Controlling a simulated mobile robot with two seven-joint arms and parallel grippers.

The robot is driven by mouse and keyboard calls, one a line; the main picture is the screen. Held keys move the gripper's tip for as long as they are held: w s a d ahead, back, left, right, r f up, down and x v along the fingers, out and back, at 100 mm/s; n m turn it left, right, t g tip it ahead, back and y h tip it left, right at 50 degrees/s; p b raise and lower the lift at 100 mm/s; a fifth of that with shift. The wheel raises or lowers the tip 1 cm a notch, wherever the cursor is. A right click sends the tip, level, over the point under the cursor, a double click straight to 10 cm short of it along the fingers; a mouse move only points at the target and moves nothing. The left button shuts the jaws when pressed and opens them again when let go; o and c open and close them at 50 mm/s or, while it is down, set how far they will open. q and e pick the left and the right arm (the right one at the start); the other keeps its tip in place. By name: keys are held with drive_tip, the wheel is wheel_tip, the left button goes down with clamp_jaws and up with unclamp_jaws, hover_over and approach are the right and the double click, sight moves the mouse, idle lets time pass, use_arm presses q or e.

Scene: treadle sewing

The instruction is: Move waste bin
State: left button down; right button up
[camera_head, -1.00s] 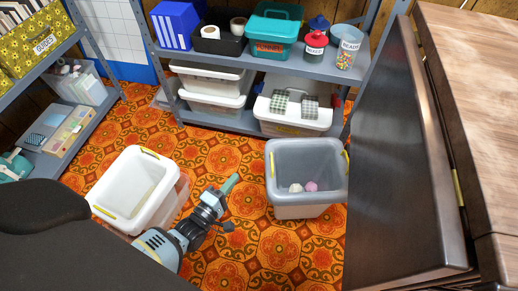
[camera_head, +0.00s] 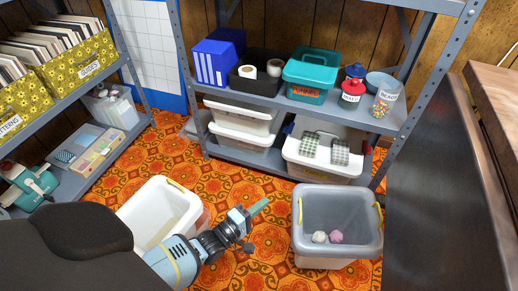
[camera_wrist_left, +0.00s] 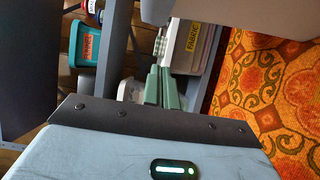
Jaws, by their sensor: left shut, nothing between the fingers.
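A grey see-through bin (camera_head: 306,250) with yellow handles stands upright on the floor, right of centre in the head view. A white ball and a pink ball lie inside it. A white bin (camera_head: 180,190) with yellow handles stands to the left, partly hidden by my left arm. I cannot tell from looks alone which one is the waste bin. My left gripper (camera_head: 258,207) is shut and empty, above the floor between the two bins and apart from the grey one. Its green fingers (camera_wrist_left: 165,88) also show in the left wrist view. My right gripper is out of view.
A metal shelf (camera_head: 225,92) at the back holds a blue file box, a teal box (camera_head: 310,75), jars and white tubs. Another shelf (camera_head: 75,72) with yellow boxes stands at the left. A dark wooden panel (camera_head: 430,200) closes off the right. Patterned floor (camera_head: 245,265) is free between the bins.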

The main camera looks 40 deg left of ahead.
use_arm(q)
drive_tip(key=w+d+b, duration=0.3)
drive_tip(key=w+d, duration=0.2)
drive_tip(key=w, duration=0.1)
drive_tip(key=shift+w, duration=0.2)
drive_tip(key=shift+d, duration=0.1)
